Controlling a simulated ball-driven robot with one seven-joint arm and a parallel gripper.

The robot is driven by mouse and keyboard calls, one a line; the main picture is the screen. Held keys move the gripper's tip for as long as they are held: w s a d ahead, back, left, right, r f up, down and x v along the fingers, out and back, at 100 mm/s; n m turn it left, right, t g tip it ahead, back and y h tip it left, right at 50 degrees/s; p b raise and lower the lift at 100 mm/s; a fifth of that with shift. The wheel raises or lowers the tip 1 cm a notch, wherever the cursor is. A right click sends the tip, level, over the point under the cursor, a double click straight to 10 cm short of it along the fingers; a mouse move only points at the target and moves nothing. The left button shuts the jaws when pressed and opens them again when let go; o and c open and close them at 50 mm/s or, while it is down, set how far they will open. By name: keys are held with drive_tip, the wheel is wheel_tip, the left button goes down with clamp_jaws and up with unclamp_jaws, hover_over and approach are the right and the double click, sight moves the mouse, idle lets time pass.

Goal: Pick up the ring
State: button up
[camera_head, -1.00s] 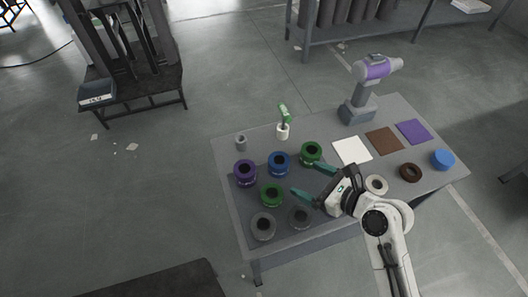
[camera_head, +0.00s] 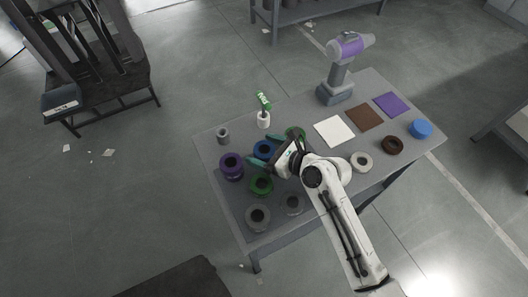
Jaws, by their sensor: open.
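A cream ring (camera_head: 361,162), a brown ring (camera_head: 392,145) and a blue round piece (camera_head: 421,129) lie along the right part of the grey table. On the left part stand several ring-shaped spools: purple (camera_head: 231,166), blue (camera_head: 262,149), green (camera_head: 261,184), another green (camera_head: 296,133), and grey ones (camera_head: 257,217) and (camera_head: 293,203). Which ring is meant cannot be told. My gripper (camera_head: 264,157) is open, its teal fingers over or beside the blue spool. The hand partly hides the blue spool and the rear green one. Contact cannot be told.
White (camera_head: 337,131), brown (camera_head: 365,118) and purple (camera_head: 392,104) squares lie on the table. A grey device with a purple band (camera_head: 346,47) stands behind. A white holder with a green-topped item (camera_head: 264,119) and a small grey cup (camera_head: 223,136) stand at the back left.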

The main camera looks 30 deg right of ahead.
drive_tip(key=shift+x, duration=1.15)
drive_tip(key=c, duration=1.3)
drive_tip(key=shift+r, duration=0.1)
